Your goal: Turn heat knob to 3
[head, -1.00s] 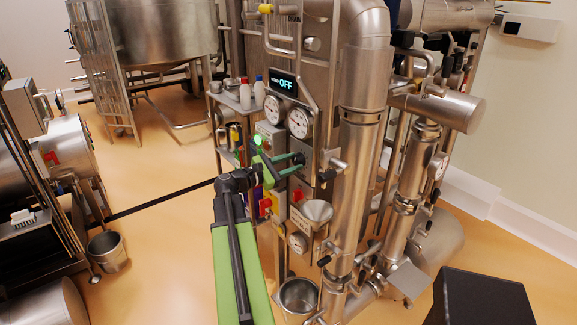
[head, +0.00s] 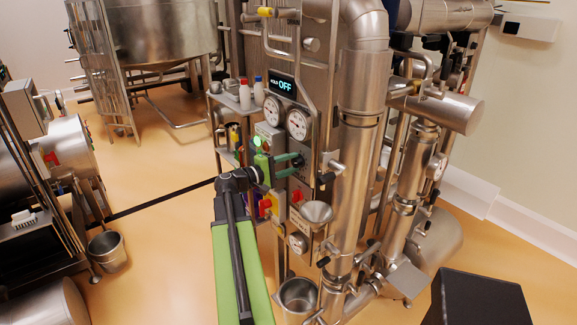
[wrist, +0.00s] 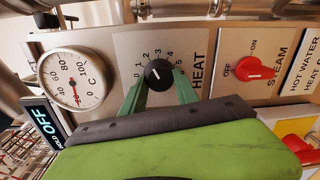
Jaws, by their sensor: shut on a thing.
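The heat knob (wrist: 158,73) is black and round, on a grey panel marked HEAT with a number scale around it. A small white mark shows on its left part; I cannot tell surely which number it points to. My gripper (wrist: 160,82) has its green fingers on either side of the knob and is shut on it. In the head view my gripper (head: 297,161) reaches the panel below the gauges, and the knob is mostly hidden there.
A red STEAM switch (wrist: 254,74) sits right of the knob. A temperature gauge (wrist: 75,80) and a display reading OFF (wrist: 42,127) are at left. In the head view, a metal funnel (head: 316,212) and a thick pipe (head: 362,120) stand close by.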

